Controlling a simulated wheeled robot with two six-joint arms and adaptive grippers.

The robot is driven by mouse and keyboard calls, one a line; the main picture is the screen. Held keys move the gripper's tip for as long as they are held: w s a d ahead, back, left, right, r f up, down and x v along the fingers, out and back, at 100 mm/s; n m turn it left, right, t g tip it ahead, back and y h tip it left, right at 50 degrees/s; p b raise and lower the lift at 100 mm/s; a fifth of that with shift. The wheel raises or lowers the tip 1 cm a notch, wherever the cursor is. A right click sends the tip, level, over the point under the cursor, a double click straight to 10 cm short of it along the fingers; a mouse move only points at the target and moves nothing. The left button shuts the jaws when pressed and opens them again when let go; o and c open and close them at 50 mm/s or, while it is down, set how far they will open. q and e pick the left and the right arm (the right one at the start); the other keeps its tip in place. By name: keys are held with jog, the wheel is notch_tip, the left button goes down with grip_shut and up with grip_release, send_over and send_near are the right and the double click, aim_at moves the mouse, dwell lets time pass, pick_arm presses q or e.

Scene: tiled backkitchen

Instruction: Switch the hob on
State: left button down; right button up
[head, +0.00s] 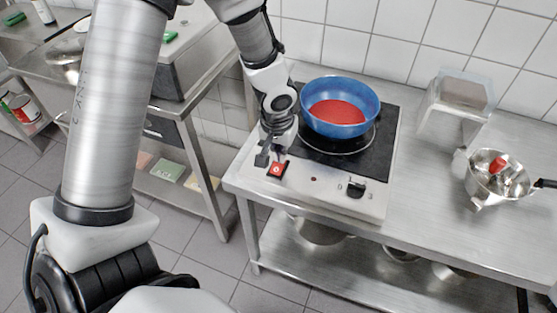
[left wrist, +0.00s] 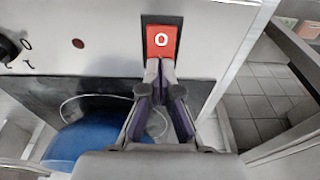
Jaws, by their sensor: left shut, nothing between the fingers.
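The hob (head: 330,191) is a white unit with a black top, on a steel table. Its red rocker switch (head: 277,169) with a white mark sits at the left of the front panel. The switch also shows in the left wrist view (left wrist: 163,42). My left gripper (head: 272,158) is shut and empty, its fingertips right at the switch's edge; I cannot tell whether they touch. A black knob (head: 356,188) is on the panel's right, with a dark red indicator lamp (head: 313,179) between. The lamp looks unlit. My right gripper is not in view.
A blue pan (head: 341,115) with red contents stands on the hob. A clear box (head: 457,98) and a steel pot (head: 494,180) with things inside stand to the right. Another steel table (head: 213,66) is at the left, with tiled floor between.

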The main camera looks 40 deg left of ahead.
pick_arm(q)
jog(key=shift+f, duration=0.25)
notch_tip(320, 180, up, 7)
jog(key=p, duration=0.5)
jog(key=shift+r+p, duration=0.1)
jog(key=shift+p, duration=0.25)
dwell(0.3)
